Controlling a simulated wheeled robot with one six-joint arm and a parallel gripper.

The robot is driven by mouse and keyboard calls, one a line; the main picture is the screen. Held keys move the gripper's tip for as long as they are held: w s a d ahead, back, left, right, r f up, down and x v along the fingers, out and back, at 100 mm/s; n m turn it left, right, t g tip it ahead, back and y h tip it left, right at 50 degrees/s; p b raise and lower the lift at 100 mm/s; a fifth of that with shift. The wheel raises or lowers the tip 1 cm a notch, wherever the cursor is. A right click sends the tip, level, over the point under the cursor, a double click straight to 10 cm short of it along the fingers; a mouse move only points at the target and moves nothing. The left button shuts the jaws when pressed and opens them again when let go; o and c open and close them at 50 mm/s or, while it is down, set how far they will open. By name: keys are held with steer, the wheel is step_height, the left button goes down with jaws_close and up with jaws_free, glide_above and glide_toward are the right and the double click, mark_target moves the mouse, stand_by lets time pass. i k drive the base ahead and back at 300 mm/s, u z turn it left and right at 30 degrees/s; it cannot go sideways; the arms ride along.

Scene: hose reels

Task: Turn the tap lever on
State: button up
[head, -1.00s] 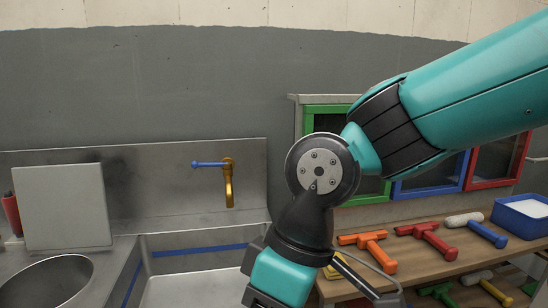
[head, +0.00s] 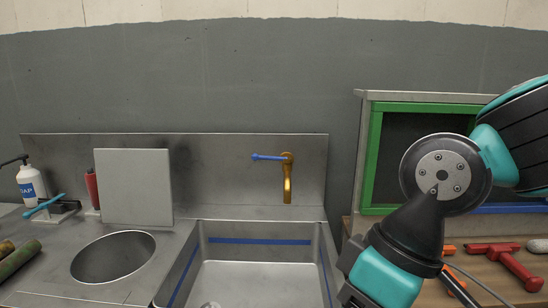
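A brass tap (head: 288,182) is mounted on the steel backsplash above the sink. Its blue lever (head: 268,157) sticks out to the left, roughly level. My arm is at the right of the head view, bent downward, well to the right of the tap and apart from it. The end of the arm runs off the bottom edge, so my gripper's fingertips are not visible.
The steel sink basin (head: 262,240) with a blue line inside lies below the tap. A round hole (head: 113,256), a grey panel (head: 134,187) and a soap bottle (head: 31,183) are at left. A green-framed cabinet (head: 376,155) and a bench with a red tool (head: 505,262) are at right.

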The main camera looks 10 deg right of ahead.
mark_target(255, 156)
steer(key=z, duration=0.05)
steer(key=k, duration=0.65)
steer(key=u, duration=0.45)
steer(key=i, duration=1.4)
steer(key=z, duration=0.5)
